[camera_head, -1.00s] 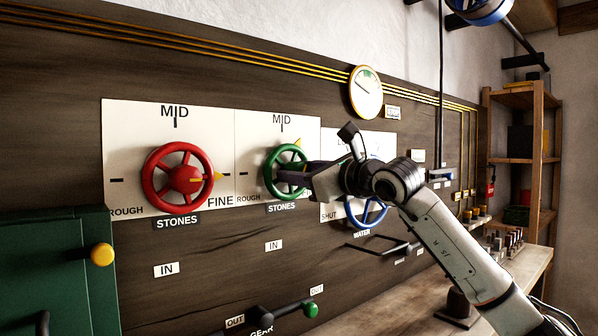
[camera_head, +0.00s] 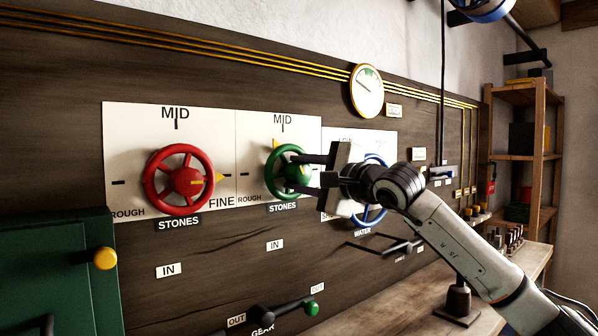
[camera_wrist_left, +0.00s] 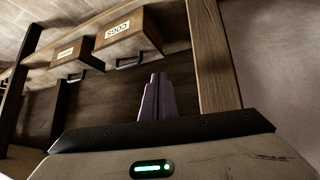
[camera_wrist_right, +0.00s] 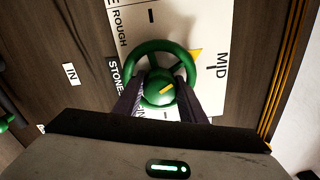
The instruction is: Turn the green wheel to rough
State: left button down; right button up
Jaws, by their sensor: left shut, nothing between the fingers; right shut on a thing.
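My right gripper (camera_head: 301,172) is shut on the green wheel's hub. In the right wrist view the fingers (camera_wrist_right: 157,92) lie on both sides of the hub, and the pointer (camera_wrist_right: 195,54) lies between MID and ROUGH. My left gripper (camera_wrist_left: 156,85) is shut and empty, seen only in its wrist view.
A red wheel (camera_head: 180,180) is on the left plate, its pointer towards FINE. A blue wheel (camera_head: 374,213) is partly hidden behind my right gripper. A green cabinet (camera_head: 60,275) stands at lower left. Boxes marked COGS (camera_wrist_left: 128,35) are near my left gripper.

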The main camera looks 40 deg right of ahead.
jog(key=n+p, duration=0.1)
jog(key=n, duration=0.3)
jog(key=shift+f+n, duration=0.1)
jog(key=shift+n, duration=0.3)
jog(key=n+p, duration=0.1)
jog(key=n, duration=0.2)
jog(key=shift+n, duration=0.3)
jog(key=n+p, duration=0.1)
jog(key=n, duration=0.2)
pick_arm(q)
jog(key=shift+s+a+r, duration=0.2)
jog(key=shift+a+r, duration=0.05)
jog(key=shift+r, duration=0.2)
jog(key=shift+s+a+r, duration=0.15)
jog(key=shift+a+r, duration=0.1)
jog(key=shift+r, duration=0.2)
pick_arm(e)
jog(key=shift+f+n, duration=0.1)
jog(key=shift+n, duration=0.3)
jog(key=o, duration=1.1)
jog(key=shift+d, duration=0.1)
jog(key=shift+c, duration=0.2)
pick_arm(q)
jog(key=shift+f, duration=0.1)
